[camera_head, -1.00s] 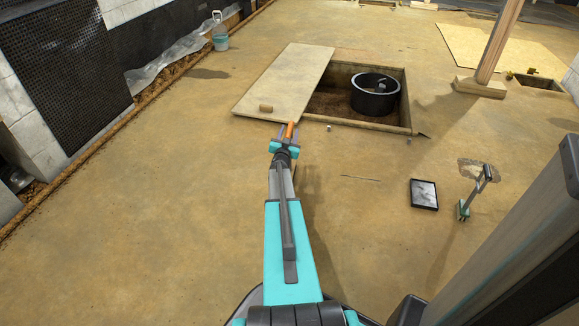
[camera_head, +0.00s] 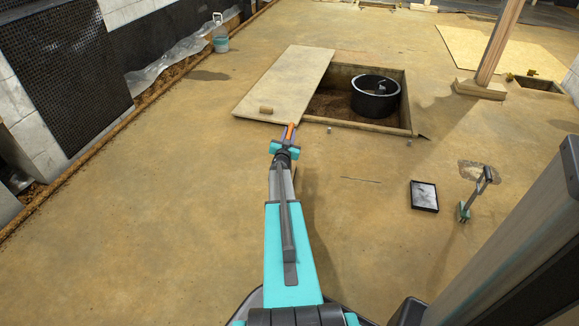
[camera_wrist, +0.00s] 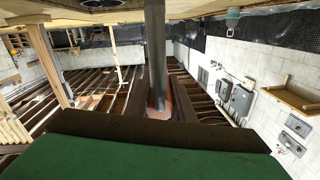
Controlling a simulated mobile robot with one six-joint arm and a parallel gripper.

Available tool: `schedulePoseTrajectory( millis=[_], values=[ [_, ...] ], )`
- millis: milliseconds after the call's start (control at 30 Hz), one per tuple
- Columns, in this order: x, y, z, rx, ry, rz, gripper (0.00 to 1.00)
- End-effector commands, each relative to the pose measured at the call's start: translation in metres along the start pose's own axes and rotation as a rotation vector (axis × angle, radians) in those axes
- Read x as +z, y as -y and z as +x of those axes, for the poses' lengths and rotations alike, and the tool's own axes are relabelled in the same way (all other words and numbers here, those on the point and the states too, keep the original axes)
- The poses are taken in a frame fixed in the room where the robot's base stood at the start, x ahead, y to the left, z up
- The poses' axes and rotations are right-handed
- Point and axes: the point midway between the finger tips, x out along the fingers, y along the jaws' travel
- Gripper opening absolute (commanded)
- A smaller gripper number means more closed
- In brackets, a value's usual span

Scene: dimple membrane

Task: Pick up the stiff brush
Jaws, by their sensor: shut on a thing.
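The stiff brush shows as a small orange piece (camera_head: 290,130) at the tip of my arm, near the front edge of the pit's board. My gripper (camera_head: 287,139) is shut on it, with dark fingers close along its sides. Most of the brush is hidden by the gripper. In the wrist view an orange-red patch (camera_wrist: 158,106) shows just beyond the gripper's dark edge, below a long dark grey bar (camera_wrist: 155,45). I cannot tell from these views whether the brush touches the ground.
A pale board (camera_head: 285,82) partly covers a square pit holding a black ring (camera_head: 375,103). A dark flat tray (camera_head: 424,196) and an upright tool (camera_head: 476,193) stand at right. The ground at left is clear.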

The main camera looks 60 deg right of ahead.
Motion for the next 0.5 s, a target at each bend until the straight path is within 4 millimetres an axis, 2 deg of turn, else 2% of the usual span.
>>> schedulePoseTrajectory(
  millis=[500],
  values=[
    [-0.0062,0.0012,0.0001,0.0,-0.003,0.0,0.0]
  ],
)
